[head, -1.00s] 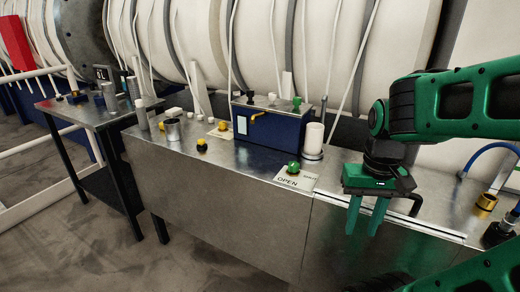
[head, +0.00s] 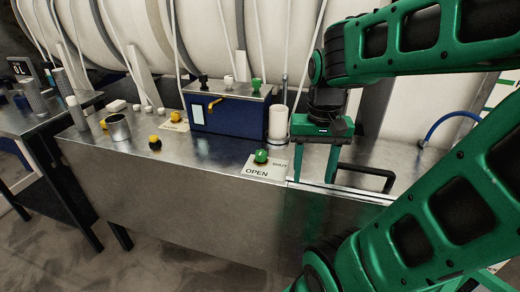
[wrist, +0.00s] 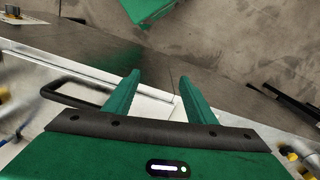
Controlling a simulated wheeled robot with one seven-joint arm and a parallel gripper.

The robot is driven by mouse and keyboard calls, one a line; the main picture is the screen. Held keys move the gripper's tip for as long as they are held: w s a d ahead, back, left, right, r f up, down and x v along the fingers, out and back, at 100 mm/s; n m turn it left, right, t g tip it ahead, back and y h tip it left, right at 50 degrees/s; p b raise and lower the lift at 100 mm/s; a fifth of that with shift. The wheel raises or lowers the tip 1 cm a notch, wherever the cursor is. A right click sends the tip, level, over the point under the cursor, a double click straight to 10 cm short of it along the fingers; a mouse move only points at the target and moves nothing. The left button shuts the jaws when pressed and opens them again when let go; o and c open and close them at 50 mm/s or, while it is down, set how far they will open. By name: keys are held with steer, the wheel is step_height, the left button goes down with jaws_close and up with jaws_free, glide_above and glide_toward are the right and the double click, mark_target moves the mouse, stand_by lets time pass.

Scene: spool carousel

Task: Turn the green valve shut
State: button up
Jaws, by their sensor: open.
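The green valve (head: 261,157) is a small round knob on a white plate (head: 256,173) near the front edge of the metal counter. The plate reads OPEN at its front left and SHUT at its right. My gripper (head: 314,181) points down to the right of the valve, apart from it, with its two green fingers spread and nothing between them. In the wrist view the open fingers (wrist: 155,85) show over the counter and floor. The valve cannot be made out clearly there.
A blue box (head: 232,118) with a yellow lever stands behind the valve, and a white cylinder (head: 278,122) stands beside it. A black handle (head: 372,172) lies right of my gripper.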

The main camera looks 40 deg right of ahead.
steer(key=w+d+r+m, duration=0.1)
steer(key=w+m, duration=0.1)
steer(key=w, duration=0.4)
steer(key=w+d+r+m, duration=0.1)
steer(key=w+r+m, duration=0.1)
steer(key=w, duration=0.5)
steer(key=m, duration=0.4)
glide_toward(261, 152)
step_height(261, 152, down, 9)
steer(key=shift+r, duration=0.2)
steer(key=c, duration=1)
